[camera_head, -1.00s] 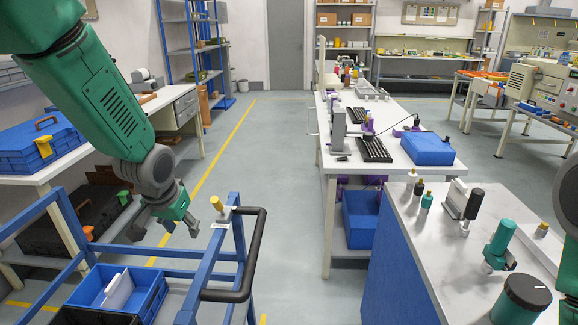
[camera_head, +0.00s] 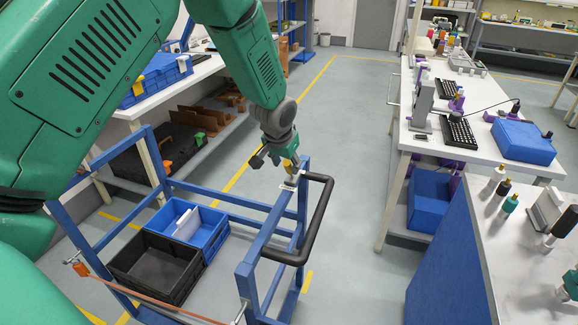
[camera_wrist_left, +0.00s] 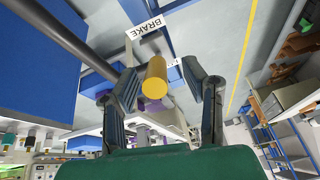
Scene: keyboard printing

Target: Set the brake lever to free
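The brake lever's yellow knob (camera_head: 287,163) stands at the top corner of the blue cart frame (camera_head: 250,262), beside the black push handle (camera_head: 318,225). My left gripper (camera_head: 274,160) is at the knob, partly covering it. In the left wrist view the yellow knob (camera_wrist_left: 155,78) sits between the two spread fingers of my left gripper (camera_wrist_left: 158,88), with visible gaps on both sides. A white "BRAKE" label (camera_wrist_left: 145,27) lies beyond it. A second label is partly hidden behind the knob and finger, so the lever's setting cannot be read. My right gripper is out of view.
The cart holds a blue bin (camera_head: 212,235) with a white item and a black bin (camera_head: 150,262). A white bench (camera_head: 480,175) with keyboards and a counter (camera_head: 505,245) stand to the right. Clear floor (camera_head: 345,120) lies between cart and bench.

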